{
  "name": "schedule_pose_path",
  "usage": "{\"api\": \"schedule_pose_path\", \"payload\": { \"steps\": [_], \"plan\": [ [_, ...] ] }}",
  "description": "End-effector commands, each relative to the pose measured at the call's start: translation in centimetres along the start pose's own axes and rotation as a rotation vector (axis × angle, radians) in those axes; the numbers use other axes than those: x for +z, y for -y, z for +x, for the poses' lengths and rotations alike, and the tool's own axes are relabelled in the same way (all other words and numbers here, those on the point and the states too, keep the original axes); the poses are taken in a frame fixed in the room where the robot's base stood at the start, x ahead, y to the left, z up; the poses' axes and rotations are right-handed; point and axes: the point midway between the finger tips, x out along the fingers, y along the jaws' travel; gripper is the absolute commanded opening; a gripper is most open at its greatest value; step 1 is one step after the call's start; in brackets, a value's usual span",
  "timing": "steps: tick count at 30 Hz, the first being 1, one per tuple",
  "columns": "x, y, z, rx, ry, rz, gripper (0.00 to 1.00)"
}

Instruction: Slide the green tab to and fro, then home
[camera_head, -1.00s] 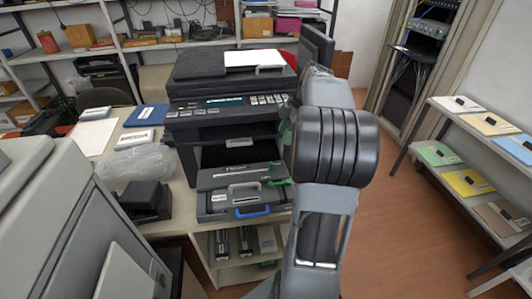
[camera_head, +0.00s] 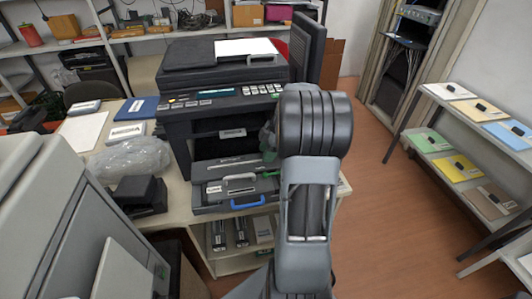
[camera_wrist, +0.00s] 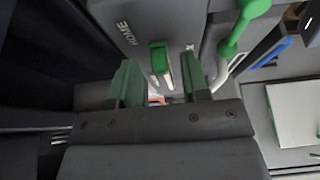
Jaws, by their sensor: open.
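The green tab (camera_wrist: 159,57) stands in a slot on a grey unit (camera_wrist: 125,12) in the wrist view, close to the printed word HOME. My gripper (camera_wrist: 160,82) is open, with one green fingertip on each side of the tab's line. The tips are just short of the tab in the picture, and I cannot tell whether they touch it. In the head view my arm hides the gripper and the tab. The printer (camera_head: 190,108) stands open, with the grey unit showing low in its front.
A larger green lever (camera_wrist: 238,28) lies right of the tab in the wrist view, with a blue handle (camera_wrist: 268,46) beyond it. The blue handle also shows in the head view (camera_head: 247,203). A bag (camera_head: 135,157) and a black device (camera_head: 140,194) lie left of the printer. Open floor lies right.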

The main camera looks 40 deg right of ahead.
Motion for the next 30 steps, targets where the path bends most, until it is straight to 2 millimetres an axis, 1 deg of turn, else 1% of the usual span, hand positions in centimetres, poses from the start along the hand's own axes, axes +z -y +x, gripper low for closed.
{"api": "schedule_pose_path", "payload": {
  "steps": [4, 13, 26, 27, 30],
  "plan": [
    [-0.04, 0.01, 0.60, 0.000, 0.000, -0.001, 0.43],
    [-0.03, 0.01, 0.71, 0.000, 0.001, -0.001, 0.43],
    [-0.04, 0.01, 0.69, 0.000, 0.001, 0.000, 0.01],
    [-0.04, 0.01, 0.69, 0.000, 0.001, -0.001, 0.00],
    [-0.05, 0.00, 0.68, 0.000, 0.001, -0.001, 0.00]
  ]
}}
